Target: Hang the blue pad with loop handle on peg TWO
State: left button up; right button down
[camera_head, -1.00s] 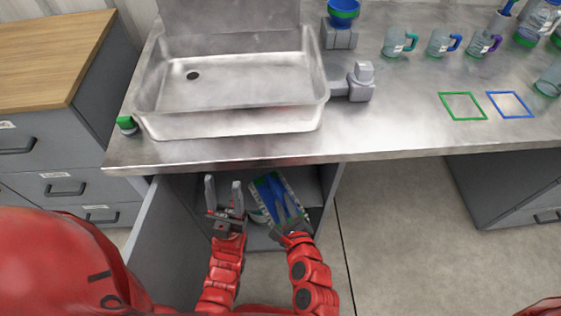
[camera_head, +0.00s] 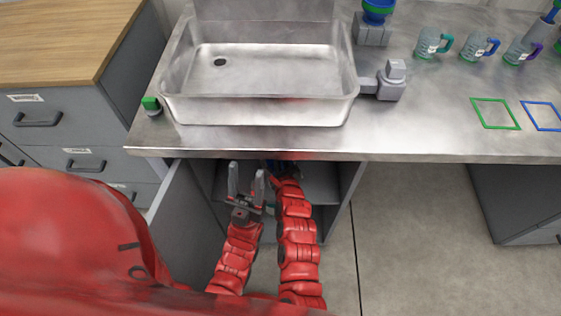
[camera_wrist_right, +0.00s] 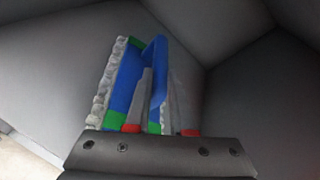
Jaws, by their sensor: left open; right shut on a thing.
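The blue pad (camera_wrist_right: 124,82) with its blue loop handle (camera_wrist_right: 158,72) shows in the right wrist view; it has green corners and a pale fuzzy edge. My right gripper (camera_wrist_right: 160,95) is shut on the pad at its handle. In the head view my right gripper (camera_head: 284,172) reaches into the open cabinet under the sink, and the arm hides most of the pad. My left gripper (camera_head: 246,180) is open and empty at the cabinet opening, left of the right arm. Peg TWO cannot be made out in these frames.
The cabinet's open door (camera_head: 180,215) stands left of my left arm. The counter edge (camera_head: 300,156) runs above both arms. A metal sink (camera_head: 260,110) is on the counter, with several mugs (camera_head: 475,46) and green (camera_head: 495,113) and blue outlines to the right.

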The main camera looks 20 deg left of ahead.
jog(key=shift+f, duration=1.2)
jog(key=shift+f, duration=0.15)
jog(key=c, duration=0.8)
grip_release()
jog(key=shift+o, duration=0.2)
jog(key=shift+s+r, duration=0.1)
jog(key=shift+r, duration=0.1)
jog(key=p+v, duration=0.1)
jog(key=v, duration=1.1)
